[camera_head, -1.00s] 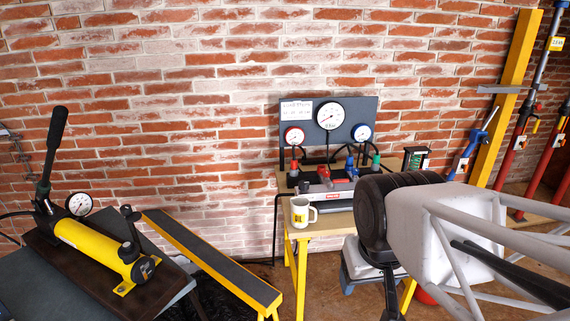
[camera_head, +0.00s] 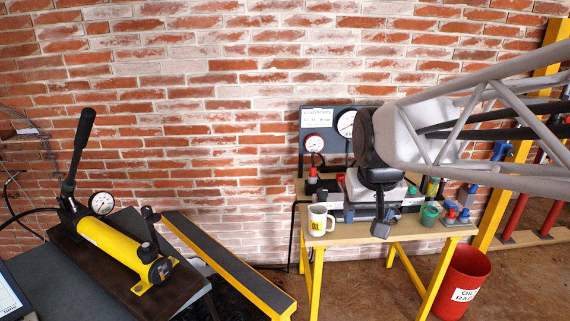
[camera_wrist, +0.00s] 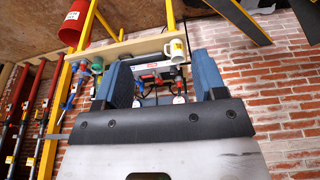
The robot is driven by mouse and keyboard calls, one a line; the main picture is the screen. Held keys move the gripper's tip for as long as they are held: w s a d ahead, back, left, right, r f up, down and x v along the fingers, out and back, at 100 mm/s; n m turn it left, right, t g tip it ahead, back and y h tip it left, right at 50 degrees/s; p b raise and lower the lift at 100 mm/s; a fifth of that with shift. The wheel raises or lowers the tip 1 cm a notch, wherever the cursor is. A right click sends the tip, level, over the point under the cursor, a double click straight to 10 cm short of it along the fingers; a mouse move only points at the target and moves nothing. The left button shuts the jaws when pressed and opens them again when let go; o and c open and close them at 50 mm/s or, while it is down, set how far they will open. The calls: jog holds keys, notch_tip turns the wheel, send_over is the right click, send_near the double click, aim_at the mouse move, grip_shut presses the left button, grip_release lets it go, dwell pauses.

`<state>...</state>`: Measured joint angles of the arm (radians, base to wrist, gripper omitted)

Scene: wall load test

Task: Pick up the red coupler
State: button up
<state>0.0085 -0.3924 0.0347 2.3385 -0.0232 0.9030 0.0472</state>
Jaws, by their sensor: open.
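My gripper (camera_head: 386,222) is over the small wooden workbench (camera_head: 345,238) in the head view, pointing down and hiding part of what stands there. In the wrist view its two blue fingers (camera_wrist: 163,72) are apart, with nothing held between them. Red fittings (camera_wrist: 149,79) show between the fingers, beyond them, by the gauge panel. In the head view a red-topped black part (camera_head: 312,181) stands at the bench's left back, and a bit of red (camera_head: 340,178) shows beside my gripper. I cannot tell which of these is the red coupler.
A white mug (camera_head: 318,221) stands at the bench's front left. A gauge panel (camera_head: 318,126) rises at the back. A green cup (camera_head: 430,214) and blue parts (camera_head: 451,211) are at the right. A red bin (camera_head: 462,281) stands on the floor. A yellow hand pump (camera_head: 105,242) is at left.

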jog(key=w+r, duration=0.2)
jog(key=w, duration=2)
jog(key=m+t, duration=0.1)
send_over(313, 164)
jog(key=s, duration=0.2)
notch_tip(313, 164, down, 24)
jog(key=shift+f, duration=0.15)
jog(key=shift+f, duration=0.1)
jog(key=shift+x, duration=1.25)
